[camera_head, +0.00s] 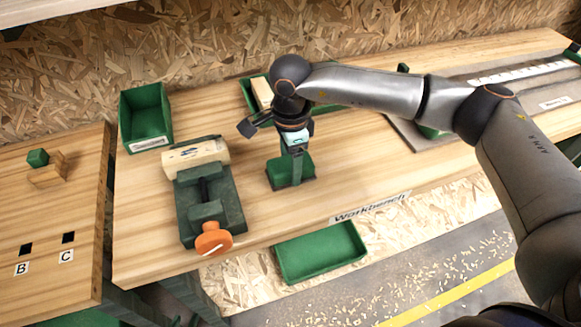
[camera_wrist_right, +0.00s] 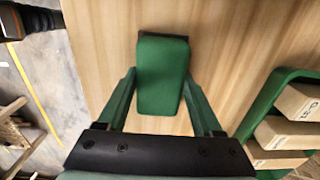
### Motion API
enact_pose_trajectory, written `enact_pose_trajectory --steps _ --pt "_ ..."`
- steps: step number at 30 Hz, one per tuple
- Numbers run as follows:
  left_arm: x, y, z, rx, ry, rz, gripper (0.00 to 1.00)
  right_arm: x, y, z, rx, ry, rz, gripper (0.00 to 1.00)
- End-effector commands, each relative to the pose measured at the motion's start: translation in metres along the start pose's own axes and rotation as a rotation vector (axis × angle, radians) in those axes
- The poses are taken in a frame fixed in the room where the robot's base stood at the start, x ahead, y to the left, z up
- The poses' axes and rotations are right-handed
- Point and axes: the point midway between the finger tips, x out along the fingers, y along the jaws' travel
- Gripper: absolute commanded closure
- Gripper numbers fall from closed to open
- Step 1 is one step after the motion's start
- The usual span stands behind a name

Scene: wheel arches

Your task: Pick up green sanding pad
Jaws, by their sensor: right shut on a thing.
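The green sanding pad (camera_head: 279,173) is on the workbench in the middle of the head view, right of the vise. Its dark lower edge shows. My right gripper (camera_head: 296,168) comes down over it from above. In the right wrist view, the pad (camera_wrist_right: 161,75) lies between the two green fingers of my right gripper (camera_wrist_right: 160,85), which is shut on it. I cannot tell if the pad is clear of the bench top. My left gripper is not in view.
A green vise (camera_head: 211,205) with an orange knob holds a wooden piece (camera_head: 195,157) left of the pad. A green bin (camera_head: 146,115) stands behind it. A green tray (camera_head: 320,252) is below the bench front. A green rack (camera_wrist_right: 259,107) holds wooden blocks (camera_wrist_right: 285,131).

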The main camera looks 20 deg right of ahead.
Motion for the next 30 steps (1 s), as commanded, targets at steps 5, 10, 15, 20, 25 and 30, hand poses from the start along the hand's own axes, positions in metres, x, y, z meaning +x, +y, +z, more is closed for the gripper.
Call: enact_pose_trajectory --steps 5,10,15,20,25,30 --pt "0.0 0.0 0.0 0.0 0.0 0.0 0.61 0.0 0.0 0.0 0.0 0.0 0.0 0.58" --pt "0.0 0.0 0.0 0.0 0.001 0.0 0.61 0.0 0.0 0.0 0.0 0.0 0.0 0.78" --pt "0.0 0.0 0.0 0.0 0.001 0.0 0.61 -0.001 0.0 0.0 0.0 0.0 -0.001 0.89" --pt "0.0 0.0 0.0 0.0 0.001 0.0 0.61 -0.001 0.0 0.0 0.0 0.0 -0.001 0.89" --pt "0.002 0.0 0.002 0.0 0.001 0.0 0.61 -0.008 -0.001 0.0 0.0 0.0 -0.003 0.89" --pt "0.006 -0.001 0.006 0.0 0.0 0.0 0.61 -0.03 -0.001 0.0 0.0 -0.001 -0.006 0.89"
